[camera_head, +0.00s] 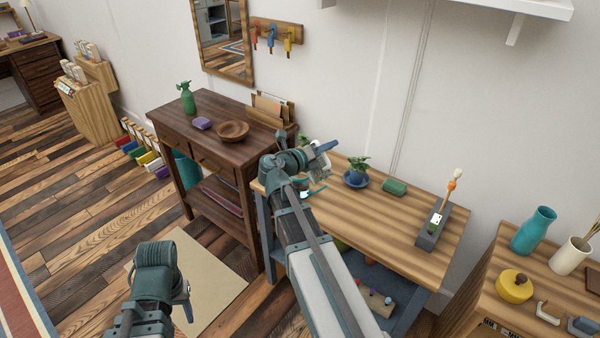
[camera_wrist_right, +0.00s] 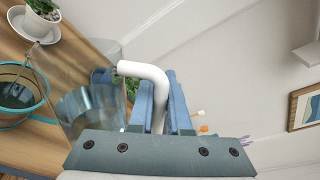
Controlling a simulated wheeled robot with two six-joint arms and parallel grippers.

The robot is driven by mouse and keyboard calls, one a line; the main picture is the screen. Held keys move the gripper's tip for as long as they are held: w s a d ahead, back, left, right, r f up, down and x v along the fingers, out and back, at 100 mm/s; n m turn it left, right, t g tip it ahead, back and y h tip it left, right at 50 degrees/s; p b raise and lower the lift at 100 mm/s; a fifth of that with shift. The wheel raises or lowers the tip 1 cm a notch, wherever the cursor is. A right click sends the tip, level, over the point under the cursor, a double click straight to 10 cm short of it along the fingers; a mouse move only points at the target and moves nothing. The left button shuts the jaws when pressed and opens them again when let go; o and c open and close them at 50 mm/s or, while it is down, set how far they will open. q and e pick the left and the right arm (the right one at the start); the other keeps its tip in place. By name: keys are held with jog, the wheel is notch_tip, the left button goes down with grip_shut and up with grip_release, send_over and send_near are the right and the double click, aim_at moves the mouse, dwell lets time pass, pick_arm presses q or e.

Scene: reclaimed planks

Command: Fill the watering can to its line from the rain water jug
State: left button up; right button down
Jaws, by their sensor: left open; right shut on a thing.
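The clear jug (camera_wrist_right: 85,90) holds some water and has a white handle (camera_wrist_right: 150,78). My right gripper (camera_wrist_right: 172,95) is shut on this handle. In the head view my right gripper (camera_head: 318,158) is over the left end of the light workbench, and my arm hides most of the jug. A round, see-through vessel with a teal rim (camera_wrist_right: 22,92), likely the watering can, sits on the bench beside the jug in the right wrist view. Its fill line cannot be made out, and I see no stream of water. My left gripper (camera_head: 187,298) is open and empty, low over the floor.
A side table with a teal vase (camera_head: 534,230) stands right.

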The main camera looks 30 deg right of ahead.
jog(key=shift+w+n, duration=0.15)
jog(key=shift+n, duration=0.15)
dwell(1.2)
jog(key=shift+w+f+n+g+b, duration=0.25)
jog(key=shift+f+n+g+b, duration=0.05)
jog(key=shift+f, duration=0.1)
dwell(2.1)
